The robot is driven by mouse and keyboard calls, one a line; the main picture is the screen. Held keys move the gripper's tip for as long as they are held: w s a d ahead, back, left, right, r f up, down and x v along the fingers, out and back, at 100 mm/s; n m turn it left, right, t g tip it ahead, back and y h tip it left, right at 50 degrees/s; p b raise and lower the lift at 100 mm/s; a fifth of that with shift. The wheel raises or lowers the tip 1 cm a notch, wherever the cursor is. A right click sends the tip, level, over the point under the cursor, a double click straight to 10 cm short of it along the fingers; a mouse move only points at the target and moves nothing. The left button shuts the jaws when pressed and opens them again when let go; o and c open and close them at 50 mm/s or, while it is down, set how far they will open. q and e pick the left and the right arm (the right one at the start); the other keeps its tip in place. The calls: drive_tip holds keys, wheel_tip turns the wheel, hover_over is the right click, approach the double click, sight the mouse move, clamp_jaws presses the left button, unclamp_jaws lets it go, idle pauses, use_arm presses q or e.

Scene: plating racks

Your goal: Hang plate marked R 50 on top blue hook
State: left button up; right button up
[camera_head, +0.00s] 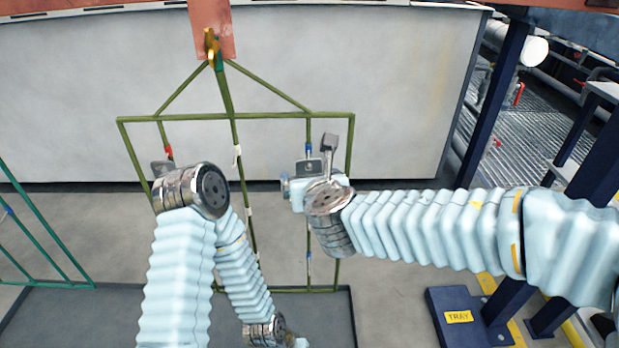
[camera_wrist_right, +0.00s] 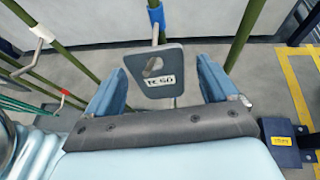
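The grey plate marked R 50 (camera_wrist_right: 160,78) stands between the fingers of my right gripper (camera_wrist_right: 161,88) in the right wrist view, with a gap on both sides. The fingers are open. The top blue hook (camera_wrist_right: 156,16) is directly above the plate, and its pale rod reaches the plate's top edge. I cannot tell whether it passes through the slot. In the head view, the plate (camera_head: 308,168) is below the top blue hook (camera_head: 309,149), at my right gripper (camera_head: 300,186). My left arm folds down to the bottom edge, where its fingers are out of frame.
The green rack (camera_head: 270,116) hangs from an orange beam (camera_head: 211,28). Another green frame (camera_head: 40,237) is at left.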

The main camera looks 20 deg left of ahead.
drive_tip(key=p+v, duration=0.1)
drive_tip(key=v, duration=1.3)
drive_tip(key=d+f+m+g+h, duration=0.1)
drive_tip(key=d+f+m+g, duration=0.15)
drive_tip(key=f+m, duration=0.45)
drive_tip(key=d+f+m+g, duration=0.2)
drive_tip(key=f+m+g, duration=0.2)
drive_tip(key=f, duration=0.8)
drive_tip(key=d+f+m+g+h, duration=0.1)
drive_tip(key=d+f+m+g, duration=0.3)
drive_tip(key=f, duration=0.5)
drive_tip(key=s+d+f+m, duration=0.3)
drive_tip(key=d+f+m, duration=0.2)
drive_tip(key=f+m, duration=0.5)
drive_tip(key=s+d+f+m, duration=0.3)
drive_tip(key=d+f+m, duration=0.3)
drive_tip(key=m, duration=1.2)
wheel_tip(320, 180, down, 5)
drive_tip(key=shift+s+r+g, duration=0.1)
drive_tip(key=shift+s+g, duration=0.25)
drive_tip(key=shift+c, duration=0.5)
